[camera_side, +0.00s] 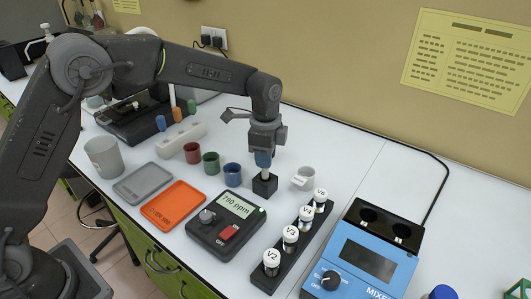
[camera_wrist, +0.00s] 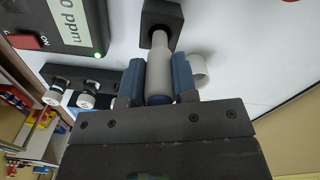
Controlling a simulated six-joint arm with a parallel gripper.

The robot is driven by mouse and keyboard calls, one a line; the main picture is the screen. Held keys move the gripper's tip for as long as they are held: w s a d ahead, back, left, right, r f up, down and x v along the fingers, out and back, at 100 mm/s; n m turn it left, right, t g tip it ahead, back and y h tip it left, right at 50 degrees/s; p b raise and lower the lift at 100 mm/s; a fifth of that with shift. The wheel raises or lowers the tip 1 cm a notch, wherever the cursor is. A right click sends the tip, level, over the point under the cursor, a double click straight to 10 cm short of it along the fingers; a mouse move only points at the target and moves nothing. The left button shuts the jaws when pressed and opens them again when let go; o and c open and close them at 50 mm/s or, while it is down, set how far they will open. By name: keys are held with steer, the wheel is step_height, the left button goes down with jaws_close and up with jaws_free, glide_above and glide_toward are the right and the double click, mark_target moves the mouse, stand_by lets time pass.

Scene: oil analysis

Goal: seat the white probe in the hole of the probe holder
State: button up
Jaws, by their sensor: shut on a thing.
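My gripper (camera_side: 263,160) points down with its blue fingers shut on the white probe (camera_wrist: 158,72). The probe is a pale cylinder with a narrower end; a short length of it shows below the fingers in the side view (camera_side: 265,173). The probe holder is a small black block (camera_side: 265,186) on the white bench, directly below my gripper. In the wrist view, the narrow end of the probe meets the top of the holder (camera_wrist: 160,12), in line with its hole. The hole's rim is partly hidden by the probe, so I cannot tell how deep the tip is.
A white cup (camera_side: 303,179) stands close right of the holder, and a blue cup (camera_side: 232,175) close left. The black meter (camera_side: 226,219) and a rack of capped vials (camera_side: 290,238) are in front. A blue mixer (camera_side: 362,258) stands at right. Bench behind the holder is clear.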

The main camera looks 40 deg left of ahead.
steer(key=shift+f, duration=0.65)
steer(key=o, duration=1.3)
steer(key=shift+r, duration=0.15)
steer(key=shift+r, duration=3.4)
steer(key=s+a+r+n+t, duration=0.1)
steer(key=s+a+r+n, duration=0.25)
steer(key=s, duration=0.35)
steer(key=s+a+r+n+t, duration=0.2)
steer(key=s+r+n, duration=0.15)
steer(key=s, duration=0.35)
steer(key=s+a+r+n+t, duration=0.1)
steer(key=s+a+r+n, duration=0.25)
steer(key=s, duration=0.35)
steer(key=s+f+n, duration=0.1)
steer(key=s, duration=0.2)
steer(key=s+a+f+n+t, duration=0.1)
steer(key=s, duration=0.1)
steer(key=s+f+n, duration=0.1)
steer(key=s, duration=0.2)
steer(key=shift+s+a+f+t, duration=0.15)
steer(key=shift+s+t, duration=0.15)
steer(key=shift+s, duration=0.05)
